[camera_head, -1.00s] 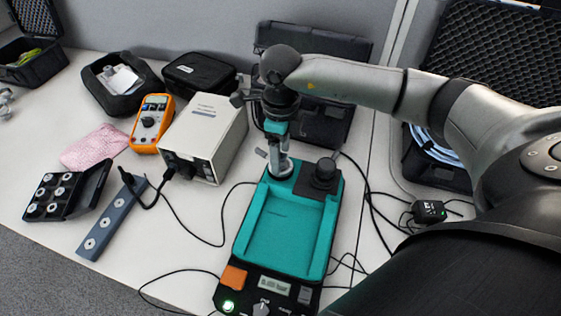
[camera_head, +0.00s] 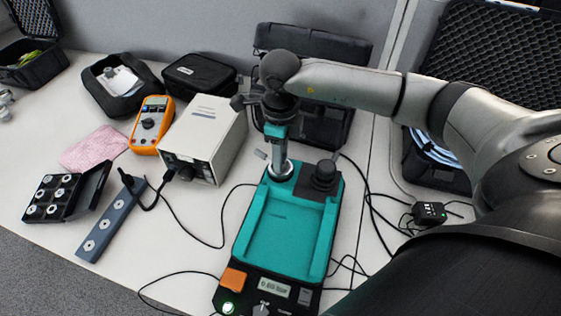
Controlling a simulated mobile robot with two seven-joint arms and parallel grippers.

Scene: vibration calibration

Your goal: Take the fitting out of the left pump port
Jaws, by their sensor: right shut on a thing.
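The teal pump (camera_head: 285,235) lies on the table in the middle of the head view. Its left port (camera_head: 279,171) is at the far left corner, with a metal ring around it. My right gripper (camera_head: 277,158) points down over this port and is shut on the fitting. The fitting itself is mostly hidden by the fingers, so I cannot tell whether it is still seated in the port. A black knob-like part (camera_head: 324,174) stands at the pump's far right corner. My left gripper is not in view.
A white box (camera_head: 205,135) and an orange multimeter (camera_head: 151,125) stand left of the pump. A dark strip with discs (camera_head: 108,222), a black case of round parts (camera_head: 55,195) and a pink cloth (camera_head: 94,149) lie farther left. Cables run beside the pump.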

